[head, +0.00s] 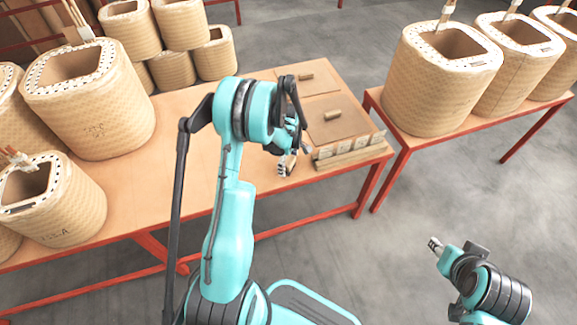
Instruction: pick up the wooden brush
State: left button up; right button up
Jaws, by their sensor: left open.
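My left arm reaches over the wooden table from the front, and its gripper (291,159) points down near the table's right part. It is open, and its fingers are partly hidden by my wrist. A small brown piece (291,164) shows beside the fingertips. It may be part of the wooden brush, but it is too small and covered to tell. I cannot make out the brush clearly anywhere else. My right gripper (434,244) is low at the right, over the floor and away from the table. Its fingers are too small to read.
Flat brown boards with small wooden blocks (332,114) lie right of my left gripper. A wooden holder (349,161) with several pale labels runs along the table's right end. Large wrapped coils (88,115) crowd the left. More coils (440,85) stand on the right table.

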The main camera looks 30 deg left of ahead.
aim_at(291, 161)
pick_arm(q)
jog(key=c, duration=1.4)
jog(key=shift+o, duration=0.2)
jog(key=shift+r, duration=0.1)
jog(key=shift+r+p, duration=0.3)
jog(key=shift+r, duration=0.2)
jog(key=r+p, duration=0.1)
jog(key=r, duration=0.1)
jog(key=d+r+p, duration=0.1)
jog(key=r, duration=0.1)
jog(key=d+r+p, duration=0.3)
jog(key=d+r, duration=0.3)
jog(key=d, duration=0.4)
jog(key=shift+d, duration=0.3)
jog(key=shift+w, duration=0.1)
